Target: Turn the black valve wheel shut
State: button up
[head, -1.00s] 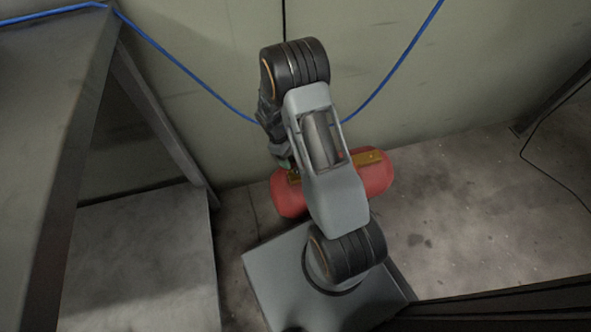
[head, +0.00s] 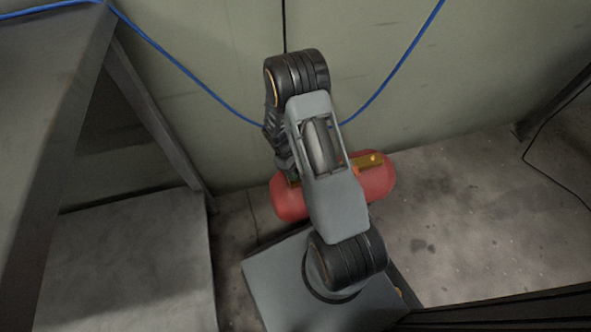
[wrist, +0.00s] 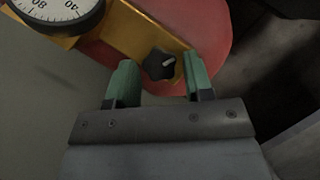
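The black valve wheel (wrist: 160,65) is a small lobed knob with a pale mark, on a yellow-brass bar (wrist: 120,25) over a red tank (wrist: 205,25). In the wrist view my gripper (wrist: 158,78) is open. Its two green fingers stand on either side of the wheel, the right one closer to it, and neither clearly touches it. In the head view the red tank (head: 292,203) lies beneath my arm with part of the brass bar (head: 368,161) showing. The wheel and my fingertips are hidden there.
A round dial gauge (wrist: 55,12) sits on the bar left of the wheel. A blue cable (head: 180,68) hangs along the wall. A metal table (head: 50,110) stands at the left. The concrete floor (head: 480,220) right of the tank is open.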

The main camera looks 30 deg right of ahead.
jog(key=c, duration=0.6)
